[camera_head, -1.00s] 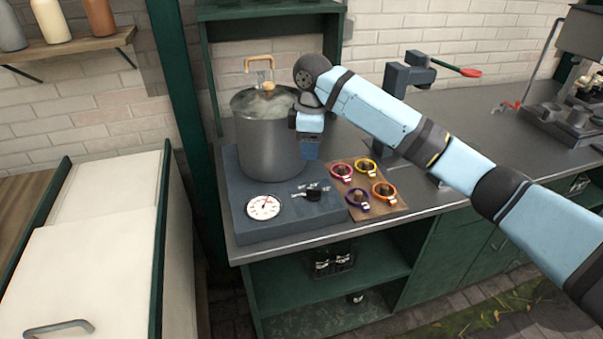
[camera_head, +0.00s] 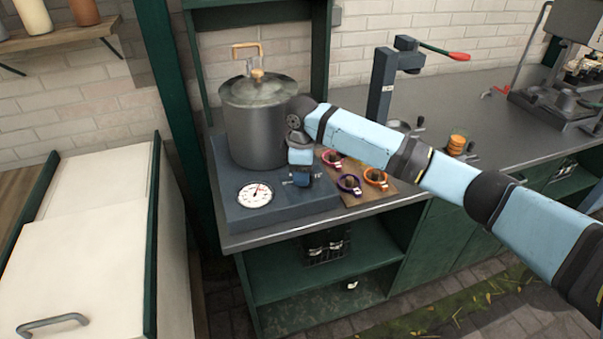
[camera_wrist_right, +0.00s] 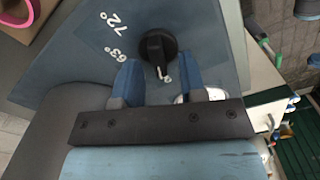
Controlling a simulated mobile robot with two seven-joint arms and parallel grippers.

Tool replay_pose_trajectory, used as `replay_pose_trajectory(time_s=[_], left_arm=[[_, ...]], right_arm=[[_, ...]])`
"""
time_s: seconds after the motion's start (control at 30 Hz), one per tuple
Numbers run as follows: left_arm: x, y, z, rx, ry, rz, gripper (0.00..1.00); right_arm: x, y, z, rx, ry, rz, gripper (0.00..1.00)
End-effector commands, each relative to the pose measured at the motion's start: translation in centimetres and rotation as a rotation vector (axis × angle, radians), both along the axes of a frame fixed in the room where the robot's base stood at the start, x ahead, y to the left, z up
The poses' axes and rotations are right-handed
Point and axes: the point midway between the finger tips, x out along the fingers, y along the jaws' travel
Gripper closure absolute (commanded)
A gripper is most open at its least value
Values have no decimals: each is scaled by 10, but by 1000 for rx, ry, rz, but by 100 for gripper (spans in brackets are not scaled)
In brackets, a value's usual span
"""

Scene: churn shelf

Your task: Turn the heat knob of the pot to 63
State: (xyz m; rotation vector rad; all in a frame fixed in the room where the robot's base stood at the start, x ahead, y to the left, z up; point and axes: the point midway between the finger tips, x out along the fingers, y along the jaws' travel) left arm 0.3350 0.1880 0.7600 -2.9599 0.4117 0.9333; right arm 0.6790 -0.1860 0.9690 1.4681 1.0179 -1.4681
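The grey pot (camera_head: 256,135) stands on a blue-grey heater base (camera_head: 230,222). The black heat knob (camera_wrist_right: 158,50) shows in the right wrist view, on the base's face; in the head view my gripper mostly covers it. White labels 63° (camera_wrist_right: 119,57) and 72° (camera_wrist_right: 116,23) lie to its upper left. The knob's ridge runs roughly up and down the picture, with a small white mark below it. My right gripper (camera_head: 301,180) is over the knob; its two blue fingers (camera_wrist_right: 160,78) are apart, with the knob just beyond and between their tips. Contact cannot be told. My left gripper is out of view.
A round white gauge (camera_head: 255,195) sits on the base left of the knob. A board (camera_head: 352,198) with coloured rings lies right of the base. A press with a red handle (camera_head: 459,57) stands behind. The right counter is partly free.

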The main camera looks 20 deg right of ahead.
Motion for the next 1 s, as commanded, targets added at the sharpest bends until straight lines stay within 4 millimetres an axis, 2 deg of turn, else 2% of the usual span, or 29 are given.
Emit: replay_pose_trajectory(time_s=[0.33,0.5,0.77,1.0], left_arm=[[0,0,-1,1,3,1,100],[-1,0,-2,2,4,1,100],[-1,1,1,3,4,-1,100],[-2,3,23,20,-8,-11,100]], right_arm=[[0,0,-4,0,0,0,62],[0,0,-4,0,0,0,100],[0,0,-3,0,0,-9,100],[0,1,2,1,3,-94,100]])
